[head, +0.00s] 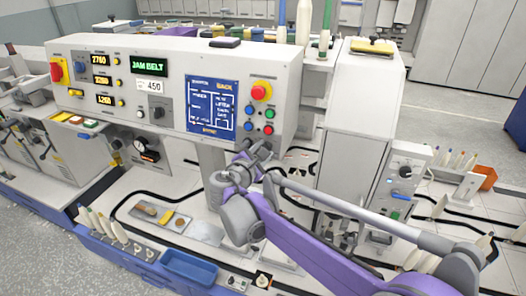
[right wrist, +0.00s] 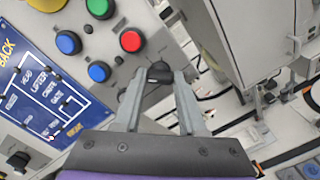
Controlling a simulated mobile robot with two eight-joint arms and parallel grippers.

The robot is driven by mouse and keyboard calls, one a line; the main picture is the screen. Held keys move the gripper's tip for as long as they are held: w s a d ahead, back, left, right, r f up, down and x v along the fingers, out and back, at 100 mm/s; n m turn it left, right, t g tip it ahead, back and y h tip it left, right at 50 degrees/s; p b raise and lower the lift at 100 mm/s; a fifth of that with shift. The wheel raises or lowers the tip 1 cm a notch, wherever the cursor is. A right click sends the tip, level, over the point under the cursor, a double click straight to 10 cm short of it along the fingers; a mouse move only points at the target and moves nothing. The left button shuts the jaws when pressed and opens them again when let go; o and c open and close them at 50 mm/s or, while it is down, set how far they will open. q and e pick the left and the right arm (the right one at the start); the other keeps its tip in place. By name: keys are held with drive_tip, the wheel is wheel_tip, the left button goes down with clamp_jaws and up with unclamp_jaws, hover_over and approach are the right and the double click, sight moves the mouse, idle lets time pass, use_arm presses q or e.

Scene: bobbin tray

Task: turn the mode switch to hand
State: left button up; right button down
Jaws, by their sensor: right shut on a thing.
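The mode switch, a dark rotary knob (right wrist: 158,73), is low on the grey panel, below the coloured buttons. My right gripper (right wrist: 159,82) has its two grey fingers on either side of the knob and is shut on it. In the head view my right gripper (head: 256,152) is at the lower right corner of the console (head: 173,117), at the end of my purple arm. The fingers hide part of the knob, and I cannot read its position marks. My left gripper is out of view.
A grey cabinet (head: 350,150) stands close on the right. A blue tray (head: 190,266) lies in front.

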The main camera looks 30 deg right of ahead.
drive_tip(key=shift+c, duration=2.4)
unclamp_jaws()
drive_tip(key=shift+s+a, duration=0.1)
drive_tip(key=v, duration=1)
drive_tip(key=shift+s+a+b, duration=0.2)
drive_tip(key=shift+s+b, duration=0.05)
drive_tip(key=shift+b, duration=0.05)
drive_tip(key=s+a+f+m+g+y, duration=0.1)
drive_tip(key=s+f+m+g+y, duration=0.3)
drive_tip(key=s+f+m+y, duration=0.95)
drive_tip(key=s+a+f+m+h, duration=0.1)
drive_tip(key=s+a+f+m, duration=0.2)
drive_tip(key=s+a+f, duration=0.2)
drive_tip(key=s+f, duration=0.3)
drive_tip(key=s, duration=0.1)
drive_tip(key=shift+a+f, duration=0.15)
drive_tip(key=shift+a, duration=0.25)
